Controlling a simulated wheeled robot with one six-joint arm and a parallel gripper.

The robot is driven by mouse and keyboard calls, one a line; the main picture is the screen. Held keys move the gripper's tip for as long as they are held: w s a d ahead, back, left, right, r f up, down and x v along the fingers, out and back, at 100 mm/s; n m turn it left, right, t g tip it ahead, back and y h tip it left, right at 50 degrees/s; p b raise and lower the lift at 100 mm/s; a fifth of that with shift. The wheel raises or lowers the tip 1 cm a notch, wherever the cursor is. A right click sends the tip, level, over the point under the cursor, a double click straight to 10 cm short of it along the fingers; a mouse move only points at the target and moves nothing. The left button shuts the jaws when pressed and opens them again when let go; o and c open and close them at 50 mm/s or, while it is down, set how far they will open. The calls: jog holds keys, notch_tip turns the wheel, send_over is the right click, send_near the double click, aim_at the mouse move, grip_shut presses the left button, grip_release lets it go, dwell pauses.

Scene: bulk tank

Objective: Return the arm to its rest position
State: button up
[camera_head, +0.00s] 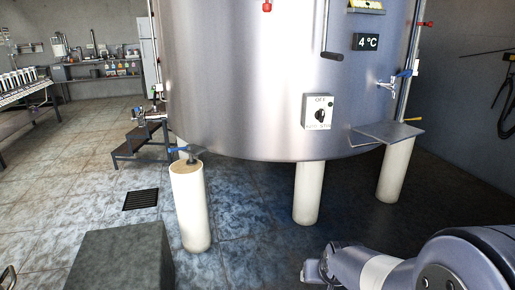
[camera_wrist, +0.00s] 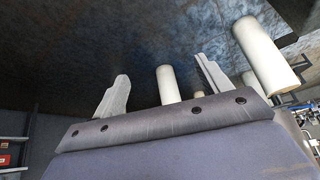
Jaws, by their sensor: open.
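My arm (camera_head: 430,268) shows at the bottom right of the head view, in front of the large steel tank (camera_head: 250,80). My gripper (camera_wrist: 160,82) shows in the wrist view with its two fingers spread wide apart. Nothing is between the fingers. White tank legs (camera_wrist: 167,85) stand beyond them, apart from the fingers. In the head view the fingers are not clearly seen.
White legs (camera_head: 307,193) carry the tank. A grey block (camera_head: 122,258) stands at lower left. A floor drain (camera_head: 141,199) and open tiled floor lie left.

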jog(key=shift+w+d+r, duration=0.2)
jog(key=shift+w+r, duration=0.05)
jog(key=shift+w, duration=0.45)
